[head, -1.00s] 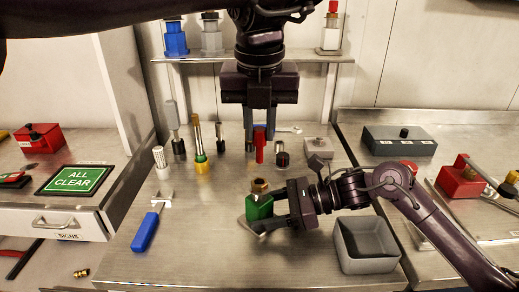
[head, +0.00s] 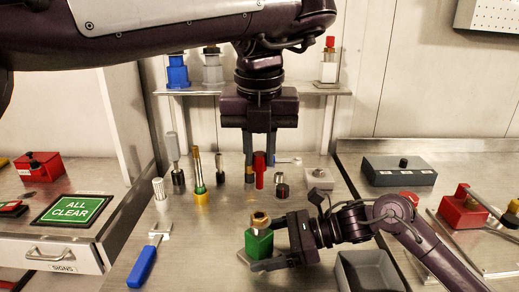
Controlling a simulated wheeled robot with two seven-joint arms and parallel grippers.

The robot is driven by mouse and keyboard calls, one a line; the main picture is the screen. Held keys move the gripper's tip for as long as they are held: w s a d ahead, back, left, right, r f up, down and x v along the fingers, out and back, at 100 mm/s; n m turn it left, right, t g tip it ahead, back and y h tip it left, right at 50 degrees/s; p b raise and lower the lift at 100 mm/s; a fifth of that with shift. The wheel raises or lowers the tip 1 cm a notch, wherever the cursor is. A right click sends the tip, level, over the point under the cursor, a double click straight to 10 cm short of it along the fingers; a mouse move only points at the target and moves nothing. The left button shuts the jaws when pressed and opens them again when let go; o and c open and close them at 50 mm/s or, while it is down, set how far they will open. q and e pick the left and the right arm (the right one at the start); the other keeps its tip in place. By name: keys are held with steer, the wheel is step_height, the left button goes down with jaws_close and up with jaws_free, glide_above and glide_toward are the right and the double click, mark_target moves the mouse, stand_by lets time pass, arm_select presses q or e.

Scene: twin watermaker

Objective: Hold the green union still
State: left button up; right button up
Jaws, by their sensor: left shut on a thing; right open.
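The green union (head: 259,244) stands upright near the front middle of the bench, a green block with a brass nut (head: 260,220) on top. My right gripper (head: 262,246) is open and reaches in from the right, with a finger on either side of the block. I cannot tell whether the fingers touch it. My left gripper (head: 260,172) points down farther back and is shut on a red piece (head: 259,164). I cannot tell whether the red piece clears the bench.
A grey bin (head: 369,272) stands right of the union. A blue-handled tool (head: 142,266) lies at left. A yellow-based tool (head: 201,196) and a small black cylinder (head: 282,189) stand behind. The bench between the blue handle and the union is clear.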

steer(key=v, duration=1.1)
steer(key=shift+d+r, duration=0.25)
steer(key=shift+d, duration=0.25)
